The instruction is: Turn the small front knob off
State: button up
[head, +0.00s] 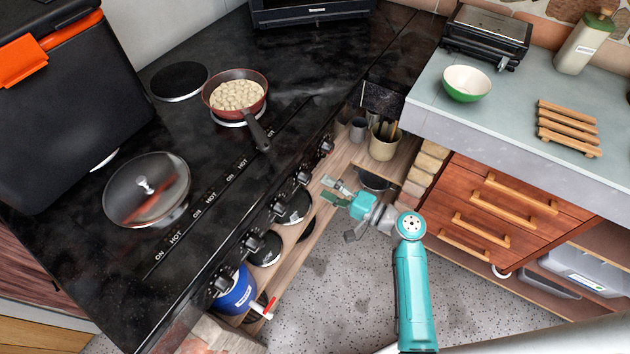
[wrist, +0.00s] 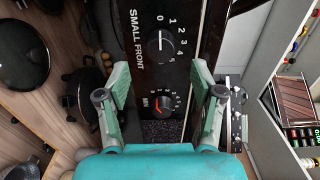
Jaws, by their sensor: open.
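In the wrist view, the dark round small front knob (wrist: 160,43) sits on a black panel beside the printed words SMALL FRONT. Its white line is upright in the picture, in line with the 0 mark. Numbers 1 to 5 curve down its right side. My gripper (wrist: 160,80) is open and empty, with one green finger on each side of the panel and a gap between them. The knob shows beyond the fingertips, apart from them. In the head view, my gripper (head: 336,192) is just right of the stove's row of knobs; which one is the small front knob is unclear there.
A smaller dial (wrist: 160,103) with a red pointer lies between the fingers in the wrist view. A red pan (head: 237,93) stands on the black stovetop (head: 130,255), its handle toward the knob edge. Wooden drawers (head: 505,205) stand at right; speckled floor (head: 350,290) is open below.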

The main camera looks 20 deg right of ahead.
jog(key=v, duration=0.6)
jog(key=shift+s, duration=0.1)
dwell(0.4)
